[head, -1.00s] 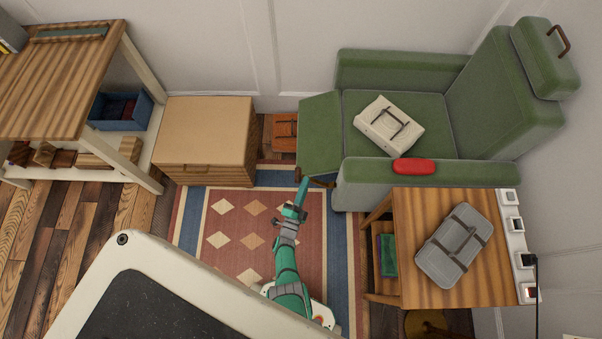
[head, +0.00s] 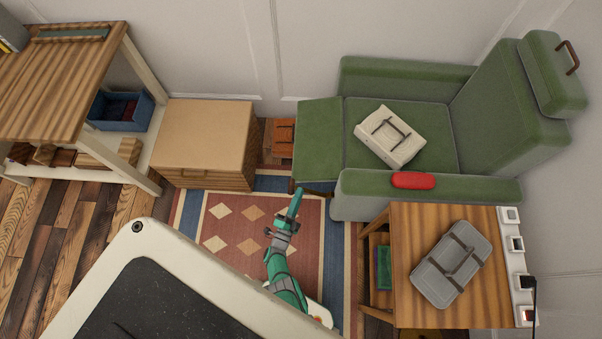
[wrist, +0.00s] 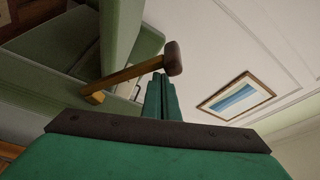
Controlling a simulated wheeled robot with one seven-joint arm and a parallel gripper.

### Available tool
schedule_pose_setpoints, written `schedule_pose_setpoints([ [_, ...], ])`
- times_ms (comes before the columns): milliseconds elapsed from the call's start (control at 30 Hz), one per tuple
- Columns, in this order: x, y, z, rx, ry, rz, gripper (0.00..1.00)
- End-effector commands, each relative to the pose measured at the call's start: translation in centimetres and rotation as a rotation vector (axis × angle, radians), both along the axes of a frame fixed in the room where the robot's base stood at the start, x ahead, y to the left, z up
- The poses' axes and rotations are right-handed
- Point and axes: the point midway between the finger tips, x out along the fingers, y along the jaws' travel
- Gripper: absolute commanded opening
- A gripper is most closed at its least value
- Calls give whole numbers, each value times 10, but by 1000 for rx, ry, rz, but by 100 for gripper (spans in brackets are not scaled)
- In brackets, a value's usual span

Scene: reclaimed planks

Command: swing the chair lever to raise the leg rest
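The green armchair (head: 400,115) stands at the back right, with its leg rest (head: 320,140) extending left from the seat, raised about level with it. In the wrist view, the chair lever (wrist: 128,76) is a wooden bar with a dark brown knob (wrist: 173,58). In the head view, the lever is a small dark shape by the leg rest's near edge, partly hidden by my gripper (head: 297,194). In the wrist view, my gripper (wrist: 161,78) has its fingers together with nothing visible between them. Its tips are at the bar beside the knob; I cannot tell whether they touch.
A cream case (head: 390,137) lies on the seat and a red object (head: 413,180) on the near armrest. A wooden side table (head: 405,285) bearing a grey case (head: 452,264) stands right of my arm. A drawer box (head: 205,140) stands left.

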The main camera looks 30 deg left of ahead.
Motion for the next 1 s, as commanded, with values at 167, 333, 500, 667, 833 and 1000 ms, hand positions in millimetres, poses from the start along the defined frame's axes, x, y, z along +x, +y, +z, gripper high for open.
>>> schedule_pose_setpoints([
  [167,-13,-2,-2,0,1,1,0],
  [333,-43,-5,-6,-1,2,7,0],
  [500,-74,-10,-10,0,1,6,0],
  [667,-94,-14,-13,0,1,4,0],
  [833,-104,-16,-14,1,1,2,0],
  [1000,-105,-17,-14,0,0,0,0],
])
